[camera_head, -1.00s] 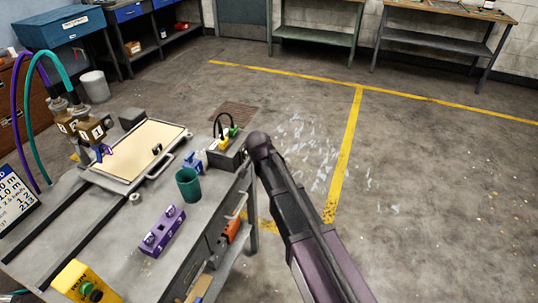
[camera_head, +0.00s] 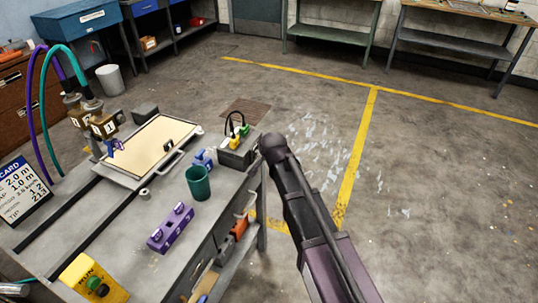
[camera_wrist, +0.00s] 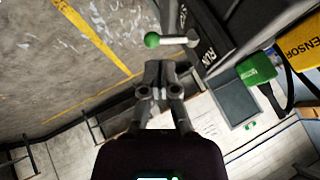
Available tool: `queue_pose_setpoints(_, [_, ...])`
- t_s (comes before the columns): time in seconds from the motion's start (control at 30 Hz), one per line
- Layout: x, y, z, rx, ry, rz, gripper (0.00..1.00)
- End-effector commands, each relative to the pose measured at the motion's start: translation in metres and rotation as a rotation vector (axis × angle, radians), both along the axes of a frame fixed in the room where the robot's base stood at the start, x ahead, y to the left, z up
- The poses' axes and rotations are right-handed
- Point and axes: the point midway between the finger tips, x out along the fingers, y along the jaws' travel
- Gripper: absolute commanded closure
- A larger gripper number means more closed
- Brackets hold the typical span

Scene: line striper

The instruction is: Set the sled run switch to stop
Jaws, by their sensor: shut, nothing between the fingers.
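In the wrist view a pale lever with a green ball end (camera_wrist: 171,40) sticks out beside a dark box face (camera_wrist: 210,45) marked RUN. The ball points left in that view. My gripper (camera_wrist: 160,92) is shut and empty, with its fingertips just below the lever in the picture; I cannot tell whether they touch it. In the head view the grey box (camera_head: 238,152) with yellow and green plugs stands at the bench's right edge. My arm rises beside it, and my fingers do not show there. A yellow box (camera_head: 88,278) marked RUN, with a green knob, sits at the front left.
A green cup (camera_head: 199,184), a purple block (camera_head: 170,228) and a cream-topped tray (camera_head: 150,150) are on the bench. In the wrist view a green plug (camera_wrist: 256,68) and yellow SENSOR plug (camera_wrist: 300,52) are close on the right. Open floor lies right of the bench.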

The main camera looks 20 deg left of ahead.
Motion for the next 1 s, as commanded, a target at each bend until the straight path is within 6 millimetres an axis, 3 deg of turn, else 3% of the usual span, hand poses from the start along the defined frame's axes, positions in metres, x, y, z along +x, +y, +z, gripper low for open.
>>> queue_pose_setpoints(0.67, [-0.002, -0.003, 0.006, 0.000, 0.000, 0.000, 1.00])
queue_pose_setpoints(1.0, [-0.013, -0.019, 0.028, 0.001, 0.000, -0.001, 1.00])
